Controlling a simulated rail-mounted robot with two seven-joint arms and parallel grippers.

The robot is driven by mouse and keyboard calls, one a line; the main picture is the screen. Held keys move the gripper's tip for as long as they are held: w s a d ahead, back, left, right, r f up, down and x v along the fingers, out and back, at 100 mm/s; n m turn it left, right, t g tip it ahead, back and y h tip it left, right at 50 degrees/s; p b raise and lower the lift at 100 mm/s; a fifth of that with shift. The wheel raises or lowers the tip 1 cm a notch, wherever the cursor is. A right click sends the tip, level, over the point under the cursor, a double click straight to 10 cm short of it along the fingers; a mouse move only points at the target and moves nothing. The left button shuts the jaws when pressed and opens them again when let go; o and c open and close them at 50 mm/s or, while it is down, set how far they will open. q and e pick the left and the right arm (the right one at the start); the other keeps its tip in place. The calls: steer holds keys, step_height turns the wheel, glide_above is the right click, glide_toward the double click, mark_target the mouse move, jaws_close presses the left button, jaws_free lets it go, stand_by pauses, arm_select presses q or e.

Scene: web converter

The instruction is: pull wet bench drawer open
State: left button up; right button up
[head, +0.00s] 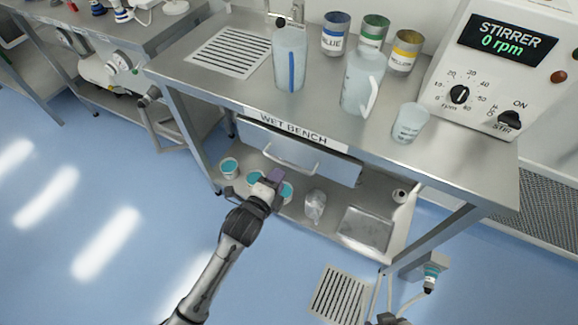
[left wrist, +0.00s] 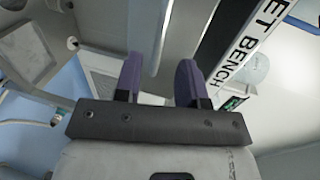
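The wet bench drawer (head: 335,165) is a grey front under the bench top, below the "WET BENCH" label strip (head: 297,130). It looks shut. Its pale bar handle (head: 292,167) runs across the front. My left gripper (head: 276,176) is just in front of and below the handle's left part. In the left wrist view its two purple fingers (left wrist: 160,80) stand apart, open. A pale bar, seemingly the handle (left wrist: 159,40), lies in line with the gap between them. Whether it is within the fingers I cannot tell. I cannot make out my right gripper.
On the bench top (head: 240,95) stand two translucent jugs (head: 290,60), a beaker (head: 410,122), several labelled cans (head: 335,35) and a stirrer unit (head: 500,70). The lower shelf holds teal-topped tubs (head: 229,167) and a metal tray (head: 365,228). The blue floor in front is mostly clear.

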mark_target(289, 164)
arm_select(q)
steer(key=shift+b+x, duration=1.2)
steer(key=shift+x, duration=2.5)
jaws_close()
